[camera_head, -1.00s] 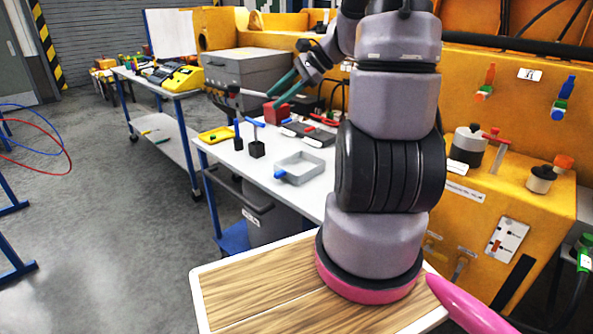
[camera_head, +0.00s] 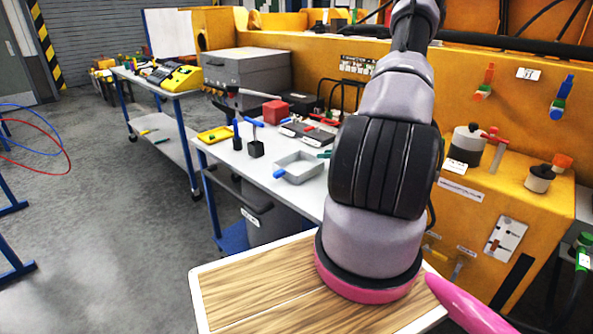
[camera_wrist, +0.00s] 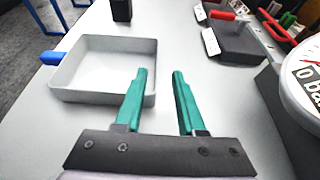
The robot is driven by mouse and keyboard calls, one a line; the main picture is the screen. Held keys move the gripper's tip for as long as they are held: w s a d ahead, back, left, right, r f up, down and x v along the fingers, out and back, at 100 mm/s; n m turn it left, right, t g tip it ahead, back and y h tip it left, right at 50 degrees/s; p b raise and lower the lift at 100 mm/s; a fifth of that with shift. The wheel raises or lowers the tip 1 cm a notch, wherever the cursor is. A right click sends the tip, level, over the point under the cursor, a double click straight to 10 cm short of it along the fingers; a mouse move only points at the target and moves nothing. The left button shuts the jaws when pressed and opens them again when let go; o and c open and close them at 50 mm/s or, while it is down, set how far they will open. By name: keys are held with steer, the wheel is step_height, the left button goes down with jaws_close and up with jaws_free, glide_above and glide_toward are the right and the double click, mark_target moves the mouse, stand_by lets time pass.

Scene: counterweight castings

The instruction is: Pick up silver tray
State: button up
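The silver tray (camera_head: 299,174) is a shallow, empty, light grey square tray with a blue handle on its left, lying on the white table. It also shows in the wrist view (camera_wrist: 98,98), at upper left. My gripper (camera_wrist: 160,73) has two green fingers, apart with nothing between them. In the wrist view the left finger overlaps the tray's near right corner, and the right finger is over bare table to the right of the tray. I cannot tell the height between fingers and rim. In the head view my arm hides most of the gripper; some green shows right of the tray.
A yellow tray (camera_head: 214,134) and a red box (camera_head: 275,111) are farther back. A dark grey casting with a red handle (camera_wrist: 240,45) lies right. A round white-faced object (camera_wrist: 300,85) is close at right.

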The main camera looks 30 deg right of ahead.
mark_target(312, 155)
steer(key=x, duration=0.7)
steer(key=shift+a+f, duration=0.15)
steer(key=shift+a, duration=0.1)
jaws_close()
stand_by(1.1)
